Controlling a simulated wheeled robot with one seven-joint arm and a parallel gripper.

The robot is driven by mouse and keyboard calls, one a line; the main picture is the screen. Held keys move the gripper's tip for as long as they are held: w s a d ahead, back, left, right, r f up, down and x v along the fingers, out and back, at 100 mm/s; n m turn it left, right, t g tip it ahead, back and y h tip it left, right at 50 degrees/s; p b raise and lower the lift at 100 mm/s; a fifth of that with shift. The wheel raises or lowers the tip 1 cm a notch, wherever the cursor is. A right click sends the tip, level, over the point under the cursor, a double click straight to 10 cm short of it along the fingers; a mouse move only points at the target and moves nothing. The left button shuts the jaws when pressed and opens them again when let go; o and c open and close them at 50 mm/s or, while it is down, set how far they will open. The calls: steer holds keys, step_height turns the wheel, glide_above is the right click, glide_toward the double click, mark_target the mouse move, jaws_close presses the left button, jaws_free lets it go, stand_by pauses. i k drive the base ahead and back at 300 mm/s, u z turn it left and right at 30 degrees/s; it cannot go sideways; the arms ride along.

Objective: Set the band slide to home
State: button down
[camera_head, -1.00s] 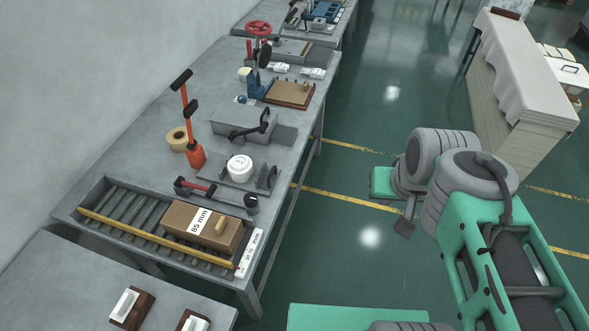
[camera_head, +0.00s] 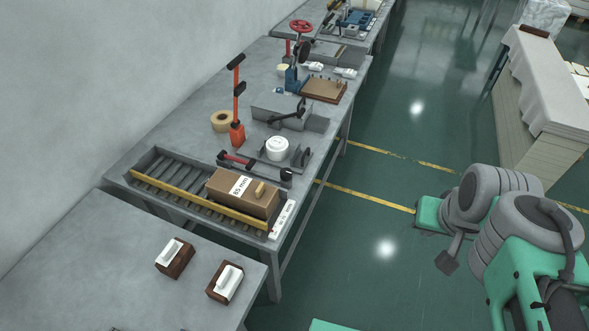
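I cannot tell for sure which part is the band slide. The likeliest is a brown block (camera_head: 233,204) with a white "85 mm" label and a small tan grip (camera_head: 260,190). It sits toward the right end of a grey roller tray (camera_head: 152,157), behind a yellow rail (camera_head: 190,204). A white label plate (camera_head: 283,218) stands at the tray's right end; its text is too small to read fully. My green and grey arm is at the right, over the floor and well away from the bench. I cannot make out gripper fingers.
Behind the tray are a red-handled bar (camera_head: 238,160), a white round piece (camera_head: 277,148), an orange lever stand (camera_head: 237,134) and a tape roll (camera_head: 224,121). Two dark blocks with white tops (camera_head: 175,257) lie on the near table. Green floor right of the bench is clear.

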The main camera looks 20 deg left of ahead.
mark_target(299, 160)
steer(key=u, duration=0.95)
steer(key=i, duration=0.9)
steer(key=z, duration=0.1)
steer(key=k, duration=0.5)
steer(key=u, duration=3.9)
steer(key=k, duration=0.75)
steer(key=z, duration=1.6)
steer(key=i, duration=0.15)
steer(key=z, duration=0.05)
